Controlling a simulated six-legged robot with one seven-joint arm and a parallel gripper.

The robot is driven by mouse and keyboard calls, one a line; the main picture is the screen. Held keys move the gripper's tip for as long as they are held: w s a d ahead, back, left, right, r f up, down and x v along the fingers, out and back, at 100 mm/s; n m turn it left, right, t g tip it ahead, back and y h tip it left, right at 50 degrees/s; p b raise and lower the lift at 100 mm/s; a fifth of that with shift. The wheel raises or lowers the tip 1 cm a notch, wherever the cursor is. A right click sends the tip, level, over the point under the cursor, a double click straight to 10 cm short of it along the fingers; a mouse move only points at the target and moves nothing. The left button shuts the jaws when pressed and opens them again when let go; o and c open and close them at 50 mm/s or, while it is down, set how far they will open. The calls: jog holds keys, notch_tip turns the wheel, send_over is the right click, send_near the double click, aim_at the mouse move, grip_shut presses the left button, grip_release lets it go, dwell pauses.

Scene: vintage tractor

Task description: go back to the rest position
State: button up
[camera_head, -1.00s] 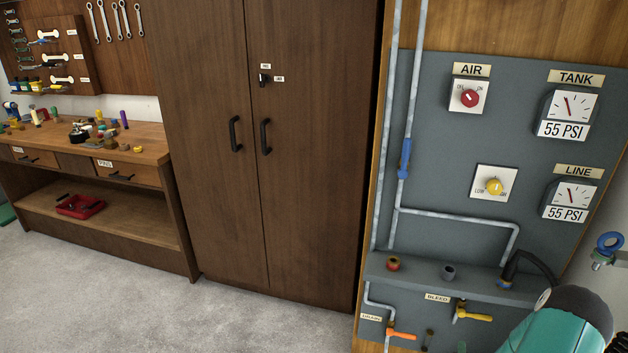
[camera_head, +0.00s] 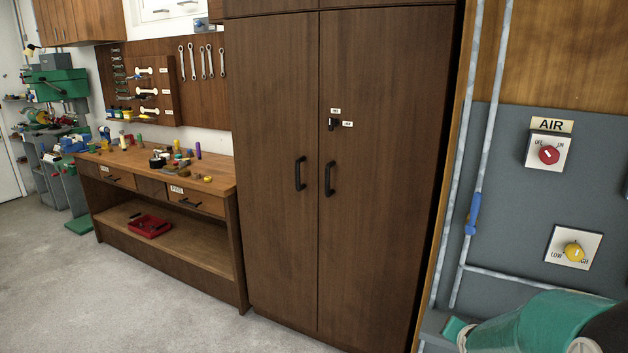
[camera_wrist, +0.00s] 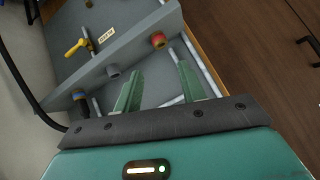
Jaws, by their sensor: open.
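My gripper (camera_wrist: 160,85) shows in the wrist view with its two green fingers apart and nothing between them. It is above the shelf (camera_wrist: 140,50) of the grey air panel. In the head view my green arm covers the lower right, in front of the grey panel (camera_head: 510,220), and the fingertips are mostly hidden.
A tall brown cabinet (camera_head: 270,240) with shut doors stands left of the panel. A workbench (camera_head: 130,172) with small items is further left, with a red tray (camera_head: 149,226) below. The grey floor (camera_head: 130,300) in front is clear. A black hose (camera_wrist: 25,75) curves beside the shelf.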

jog(key=s+a+r+n+g+y, duration=0.1)
jog(key=s+a+r+n, duration=0.1)
jog(key=s+a+r, duration=0.4)
jog(key=s+a+r+n+y, duration=0.1)
jog(key=s+a+r+n, duration=0.2)
jog(key=a, duration=0.4)
jog(key=s+a+r+n+g+y, duration=0.1)
jog(key=s+a+r+n, duration=0.3)
jog(key=s+a, duration=0.4)
jog(key=s+r+g, duration=0.1)
jog(key=s, duration=0.3)
jog(key=shift+r+y, duration=0.2)
jog(key=shift+y, duration=0.1)
jog(key=shift+o, duration=0.4)
